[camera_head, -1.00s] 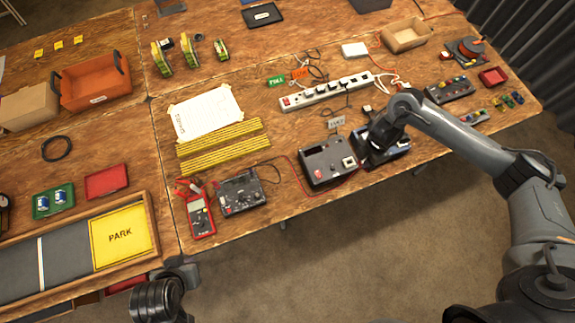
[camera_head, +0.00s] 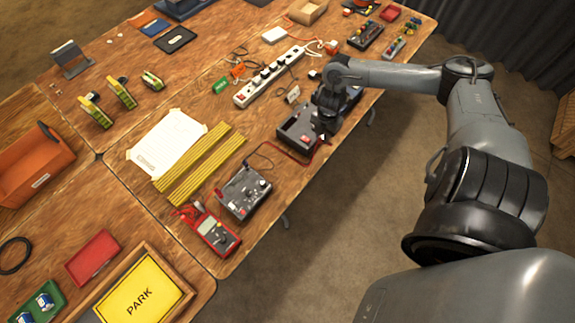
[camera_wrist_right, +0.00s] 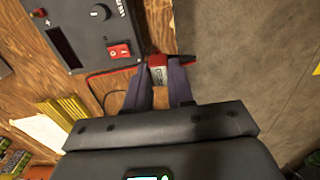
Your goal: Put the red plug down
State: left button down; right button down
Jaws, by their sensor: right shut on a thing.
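In the right wrist view, my right gripper (camera_wrist_right: 163,82) is shut on the red plug (camera_wrist_right: 157,62), which has a pale label. The plug shows at the table's edge, against wood and floor; its height above the wood cannot be told. A dark piece lies against its right side. In the head view, my right gripper (camera_head: 324,126) is beside the dark box (camera_head: 294,135), close to the front edge; the plug is not clear there. My left gripper is not in view.
The dark box with a red switch (camera_wrist_right: 118,51) lies close by in the wrist view, with a red lead (camera_wrist_right: 98,75) below it. A grey meter box (camera_head: 243,190) and red multimeter (camera_head: 213,232) lie further left. A white power strip (camera_head: 268,77) lies behind.

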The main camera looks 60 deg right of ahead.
jog(key=shift+s+d+f, duration=0.1)
jog(key=shift+s+f, duration=0.2)
jog(key=shift+s, duration=0.15)
jog(key=shift+s+f, duration=0.1)
jog(key=shift+f, duration=0.1)
jog(key=shift+w+a+f+b, duration=0.25)
jog(key=shift+a+f+b, duration=0.05)
jog(key=shift+a+f, duration=0.1)
jog(key=w+a+f, duration=0.2)
jog(key=w+a+f+b, duration=0.1)
jog(key=w+a+f, duration=0.1)
jog(key=w, duration=0.1)
jog(key=w+a+f, duration=0.2)
jog(key=w, duration=0.1)
jog(key=shift+w+a+f, duration=0.15)
jog(key=shift+w+a, duration=0.05)
jog(key=shift+a, duration=0.15)
jog(key=shift+f+b, duration=0.7)
jog(key=shift+f, duration=1.35)
jog(key=c, duration=1)
grip_release()
jog(key=shift+f, duration=0.1)
